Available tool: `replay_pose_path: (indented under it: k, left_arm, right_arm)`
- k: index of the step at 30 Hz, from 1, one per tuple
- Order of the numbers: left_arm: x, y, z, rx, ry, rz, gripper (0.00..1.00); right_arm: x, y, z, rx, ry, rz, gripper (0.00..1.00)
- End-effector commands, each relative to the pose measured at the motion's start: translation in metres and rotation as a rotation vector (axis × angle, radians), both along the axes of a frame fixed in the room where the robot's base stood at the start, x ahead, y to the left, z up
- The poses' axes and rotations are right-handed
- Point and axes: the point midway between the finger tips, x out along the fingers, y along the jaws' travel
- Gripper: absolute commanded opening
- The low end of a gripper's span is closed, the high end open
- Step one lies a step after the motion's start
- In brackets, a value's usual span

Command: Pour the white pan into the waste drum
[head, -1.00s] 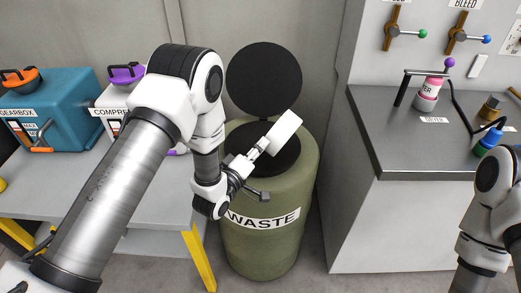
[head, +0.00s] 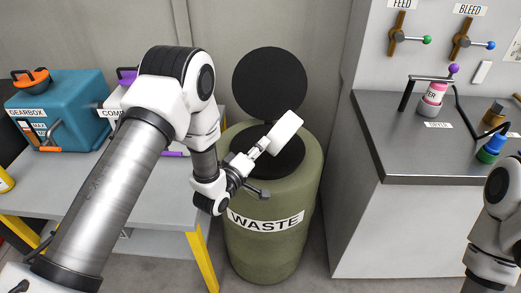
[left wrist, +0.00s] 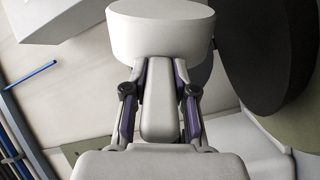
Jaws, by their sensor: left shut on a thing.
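The white pan (head: 285,131) is held over the dark open mouth of the green waste drum (head: 262,256), tipped steeply on its side. My left gripper (head: 246,164) is shut on the pan's handle. In the left wrist view the white pan (left wrist: 160,30) is at the top and its handle lies between the fingers of my left gripper (left wrist: 158,100). The pan's inside and any contents are hidden in both views. The drum's round black lid (head: 270,82) stands open behind it. My right arm shows at the lower right, but its gripper is out of view.
A grey table (head: 150,195) with a teal gearbox case (head: 75,105) and a white case stands left of the drum. A grey counter (head: 400,150) with a pink-and-white bottle (head: 433,98) and a blue-and-green bottle (head: 491,146) stands to the right.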

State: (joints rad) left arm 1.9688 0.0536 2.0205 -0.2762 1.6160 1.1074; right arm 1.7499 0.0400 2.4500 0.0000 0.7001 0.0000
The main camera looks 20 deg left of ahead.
Motion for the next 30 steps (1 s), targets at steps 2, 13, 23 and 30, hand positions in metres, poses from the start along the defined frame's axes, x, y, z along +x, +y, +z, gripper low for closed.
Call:
replay_pose_path:
  k: [2,13,23,30]
  left_arm:
    - [0.0,0.0,0.013,0.164,-0.041,0.001,0.0]
    - [0.0,0.0,0.021,0.393,-0.093,0.0,0.0]
    - [0.0,0.0,0.053,0.91,-0.216,0.001,0.0]
    - [0.0,0.0,0.061,1.113,-0.262,-0.001,0.0]
  right_arm:
    - [0.0,0.0,0.006,0.0,0.0,0.0,0.4]
    - [0.0,0.0,0.007,0.0,0.0,0.0,0.4]
    - [0.0,0.0,0.017,0.0,0.0,0.0,0.4]
    - [0.0,0.0,0.017,0.0,0.0,0.0,0.4]
